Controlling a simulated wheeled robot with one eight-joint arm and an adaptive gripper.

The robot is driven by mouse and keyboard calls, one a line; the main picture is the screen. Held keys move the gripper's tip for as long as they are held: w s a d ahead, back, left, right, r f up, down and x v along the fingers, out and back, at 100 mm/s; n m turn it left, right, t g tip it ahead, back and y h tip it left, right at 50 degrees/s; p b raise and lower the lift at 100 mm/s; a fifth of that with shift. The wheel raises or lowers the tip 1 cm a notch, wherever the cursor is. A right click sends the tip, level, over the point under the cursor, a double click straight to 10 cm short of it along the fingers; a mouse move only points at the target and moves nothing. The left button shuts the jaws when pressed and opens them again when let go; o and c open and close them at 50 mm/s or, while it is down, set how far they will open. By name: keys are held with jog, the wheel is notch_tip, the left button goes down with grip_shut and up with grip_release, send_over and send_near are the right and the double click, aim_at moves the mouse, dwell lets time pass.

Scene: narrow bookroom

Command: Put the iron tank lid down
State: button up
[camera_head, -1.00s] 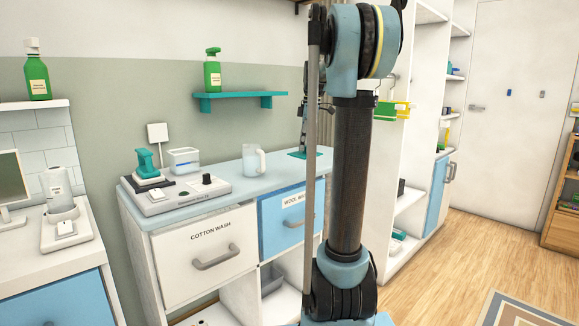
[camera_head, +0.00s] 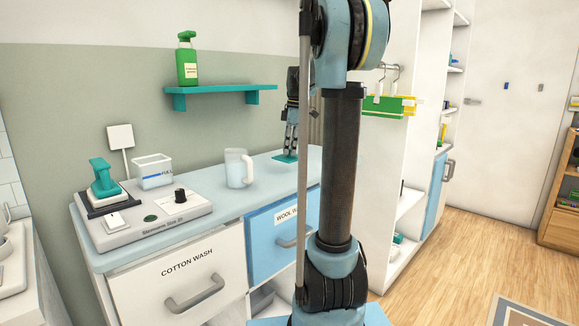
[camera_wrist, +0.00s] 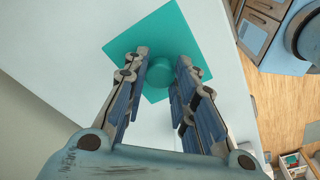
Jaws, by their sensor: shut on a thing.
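The iron tank lid is a flat teal square with a round knob (camera_wrist: 190,72). In the wrist view it lies beneath my gripper (camera_wrist: 164,62), whose two fingers are closed at the knob. In the head view the lid (camera_head: 284,158) is low at the back right of the pale blue counter, under my gripper (camera_head: 290,150); I cannot tell whether it touches the surface. The iron tank (camera_head: 153,172), a clear white box marked FULL, stands open behind the iron station (camera_head: 145,215). The teal iron (camera_head: 103,177) sits on that station.
A clear jug (camera_head: 238,169) stands on the counter between the tank and the lid. A teal shelf (camera_head: 215,91) with a green pump bottle (camera_head: 187,60) hangs above. The counter (camera_head: 225,205) is bare in front of the jug. My arm hides the counter's right end.

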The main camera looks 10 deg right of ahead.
aim_at(291, 157)
jog(key=shift+s+d+f, duration=0.1)
jog(key=shift+f, duration=2.85)
jog(key=o, duration=1)
jog(key=shift+c, duration=0.2)
notch_tip(291, 157, up, 12)
jog(key=d, duration=0.1)
jog(key=shift+s+d, duration=0.15)
jog(key=shift+d, duration=0.05)
